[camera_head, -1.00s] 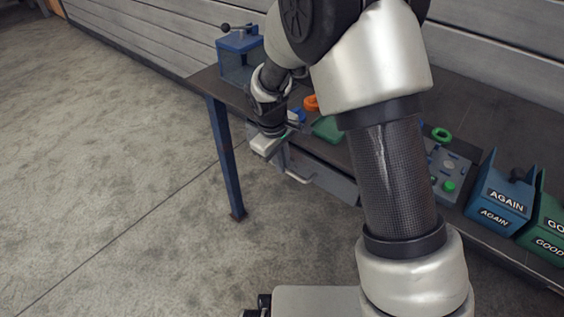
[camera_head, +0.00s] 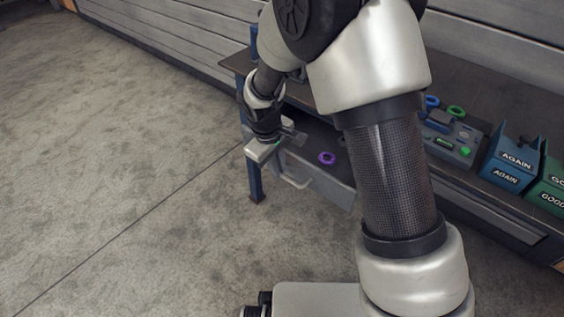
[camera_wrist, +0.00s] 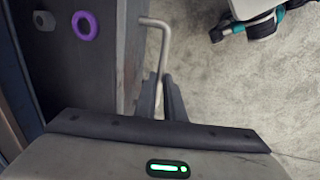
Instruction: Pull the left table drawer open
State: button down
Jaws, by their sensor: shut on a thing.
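The left table drawer (camera_head: 322,190) stands open, pulled out from under the dark tabletop (camera_head: 478,88). Its interior and front wall also show in the wrist view (camera_wrist: 128,75). A purple ring (camera_head: 327,158) lies inside the drawer. My arm hides part of the drawer and table.
A grey nut (camera_wrist: 44,20) lies in the drawer near the purple ring. The floor left of the table is clear.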

jog(key=s+a, duration=0.4)
jog(key=s, duration=0.1)
jog(key=shift+s+a, duration=0.2)
jog(key=shift+s, duration=0.05)
jog(key=c, duration=2.1)
grip_release()
jog(key=shift+r, duration=0.1)
jog(key=s+r+p, duration=0.1)
jog(key=r, duration=0.4)
jog(key=a+r+p, duration=0.1)
jog(key=r, duration=0.5)
jog(key=s+a+r+p, duration=0.1)
jog(key=r+p, duration=0.1)
jog(key=r, duration=0.4)
jog(key=shift+s, duration=0.35)
